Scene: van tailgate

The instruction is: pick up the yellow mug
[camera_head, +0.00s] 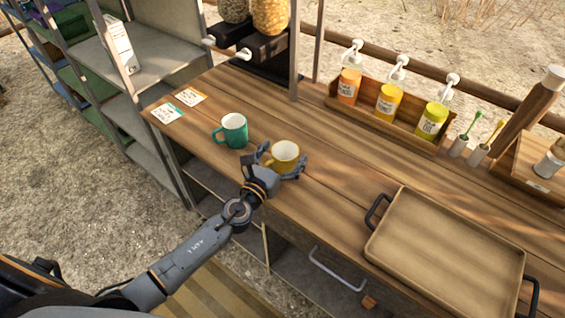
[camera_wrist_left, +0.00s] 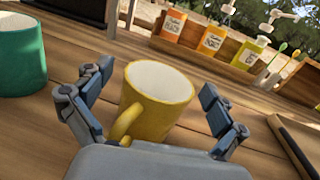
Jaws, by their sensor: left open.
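The yellow mug (camera_head: 285,155) stands upright on the wooden counter, and its pale inside shows. My left gripper (camera_head: 282,165) is open at the mug, with one finger on each side of it. In the left wrist view the yellow mug (camera_wrist_left: 157,98) stands between the open fingers of the left gripper (camera_wrist_left: 150,100), with gaps visible on both sides. The mug's handle points toward the palm and to the left, and its lower part is hidden behind the palm. My right gripper is not in view.
A teal mug (camera_head: 233,131) stands just left of the yellow one. A tan tray (camera_head: 445,250) with dark handles lies at the right. A wooden rack (camera_head: 350,107) of pump bottles stands at the back. Two cards (camera_head: 167,113) lie at the left end.

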